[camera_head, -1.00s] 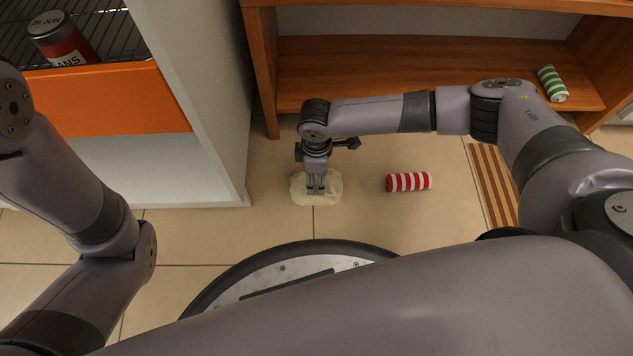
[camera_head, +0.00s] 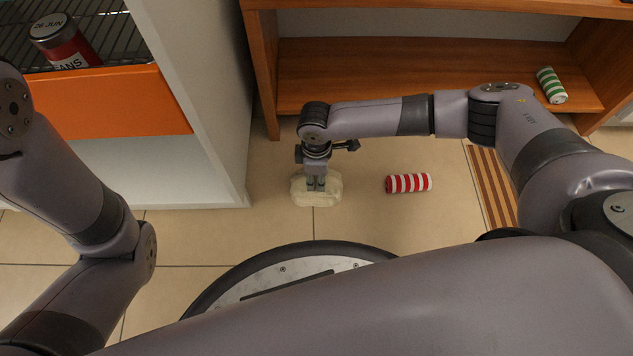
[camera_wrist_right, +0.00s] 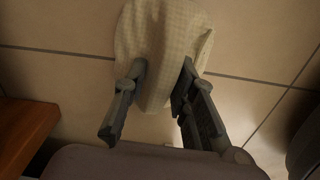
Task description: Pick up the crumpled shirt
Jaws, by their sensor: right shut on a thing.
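The crumpled shirt (camera_head: 328,195) is a cream, lumpy bundle on the tiled floor in the head view. My right gripper (camera_head: 316,187) points down into it and is shut on it. In the right wrist view the shirt (camera_wrist_right: 155,35) shows a fine checked weave, and a fold of it bulges between the two fingers of my right gripper (camera_wrist_right: 160,85). I cannot tell whether the shirt is clear of the floor. My left arm comes in at the left of the head view, but its gripper is out of view.
A white cabinet (camera_head: 205,100) stands close on the left. A striped mat (camera_head: 490,185) lies at right.

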